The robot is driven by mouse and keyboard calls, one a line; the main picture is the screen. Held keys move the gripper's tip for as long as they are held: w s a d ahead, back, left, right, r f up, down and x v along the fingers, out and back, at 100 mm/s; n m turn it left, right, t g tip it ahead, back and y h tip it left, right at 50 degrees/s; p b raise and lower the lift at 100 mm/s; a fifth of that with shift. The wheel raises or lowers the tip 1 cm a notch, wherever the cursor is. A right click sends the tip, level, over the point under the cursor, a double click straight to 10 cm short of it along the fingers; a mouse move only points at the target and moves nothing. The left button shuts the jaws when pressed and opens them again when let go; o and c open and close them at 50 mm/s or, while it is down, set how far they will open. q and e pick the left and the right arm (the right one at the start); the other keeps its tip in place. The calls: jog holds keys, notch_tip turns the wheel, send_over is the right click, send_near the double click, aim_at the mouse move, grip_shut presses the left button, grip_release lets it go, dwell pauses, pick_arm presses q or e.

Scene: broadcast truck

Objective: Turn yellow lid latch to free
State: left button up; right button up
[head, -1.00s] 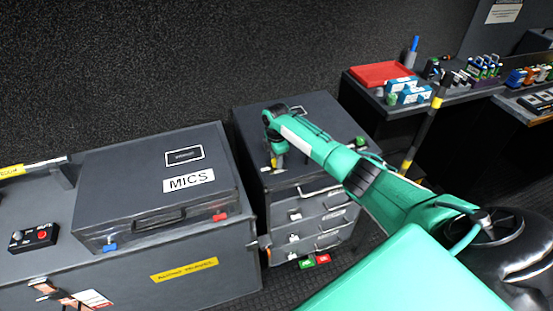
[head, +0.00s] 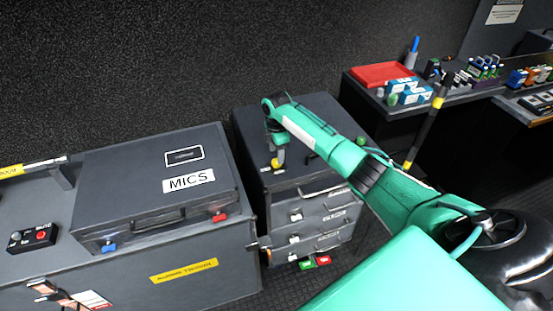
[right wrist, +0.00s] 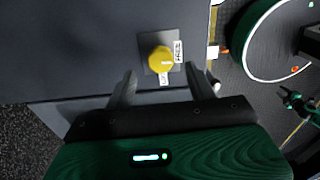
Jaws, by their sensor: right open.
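The yellow lid latch (right wrist: 160,58) is a round knob on a small grey plate on the dark case. A white tag reading FREE stands to its right in the right wrist view. A second tag below the knob is partly covered and shows only its first letters. In the head view the yellow latch (head: 275,162) shows on top of the dark drawer case (head: 318,125). My right gripper (right wrist: 161,84) is open and empty, pointing down over the case. Its fingertips sit to either side, just short of the knob in the right wrist view.
A MICS case (head: 150,190) stands left of the drawer case on a larger trunk (head: 200,285). A small box with knobs (head: 33,238) lies at far left. A desk at right holds a red tray (head: 383,74) and small boxes (head: 408,92).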

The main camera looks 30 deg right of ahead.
notch_tip(320, 180, up, 10)
jog(key=b, duration=0.1)
jog(key=shift+b, duration=0.3)
jog(key=shift+f, duration=0.15)
